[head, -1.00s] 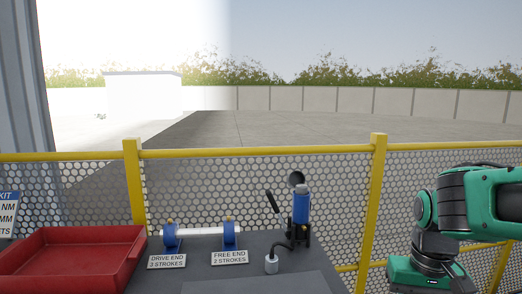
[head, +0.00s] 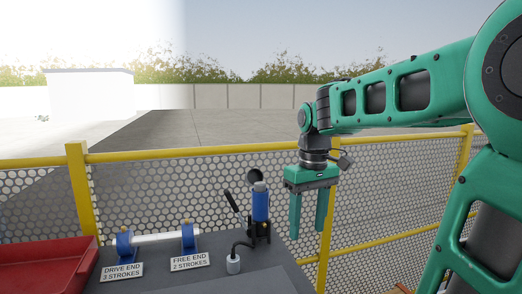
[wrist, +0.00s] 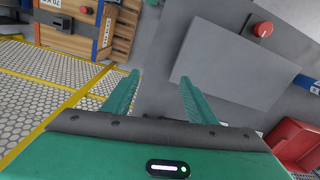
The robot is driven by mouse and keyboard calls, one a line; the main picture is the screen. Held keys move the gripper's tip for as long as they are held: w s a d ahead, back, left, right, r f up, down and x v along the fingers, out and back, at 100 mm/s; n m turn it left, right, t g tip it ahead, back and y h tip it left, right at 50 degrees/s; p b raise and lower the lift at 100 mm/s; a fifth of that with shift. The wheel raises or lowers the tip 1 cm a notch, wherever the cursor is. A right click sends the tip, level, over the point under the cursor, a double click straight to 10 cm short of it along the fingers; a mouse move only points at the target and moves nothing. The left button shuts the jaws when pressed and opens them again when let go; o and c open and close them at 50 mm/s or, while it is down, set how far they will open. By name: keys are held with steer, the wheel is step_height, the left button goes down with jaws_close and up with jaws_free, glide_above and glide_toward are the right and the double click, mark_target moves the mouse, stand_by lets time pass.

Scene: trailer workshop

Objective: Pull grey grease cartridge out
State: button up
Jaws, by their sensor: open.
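A blue upright grease gun (head: 260,208) stands in a dark holder near the back edge of the bench, with a black lever to its left. A paler grey-blue top shows on it; I cannot tell whether that is the grey cartridge. A hose runs from its foot to a small grey cylinder (head: 233,265) on the bench. My gripper (head: 308,232) points down, open and empty, to the right of the grease gun and apart from it. In the wrist view its spread fingers (wrist: 158,80) have nothing between them, and the grease gun is not seen there.
A white shaft (head: 155,238) rests in two blue bearing blocks behind signs reading DRIVE END and FREE END. A red tray (head: 88,262) lies at left. A yellow-railed mesh fence (head: 215,153) runs behind the bench. The wrist view shows a red button (wrist: 263,29) and a grey plate (wrist: 225,60).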

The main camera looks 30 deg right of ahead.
steer(key=w+a+r+n, duration=0.1)
steer(key=w+r+n, duration=0.3)
steer(key=w, duration=0.4)
steer(key=w+a+r+n, duration=0.1)
steer(key=w+r+n, duration=0.2)
steer(key=w+r, duration=0.3)
step_height(320, 180, up, 4)
steer(key=n, duration=0.6)
glide_above(261, 183)
steer(key=shift+d+f, duration=0.1)
steer(key=shift+f, duration=5.35)
steer(key=c, duration=1.2)
steer(key=shift+c, duration=0.2)
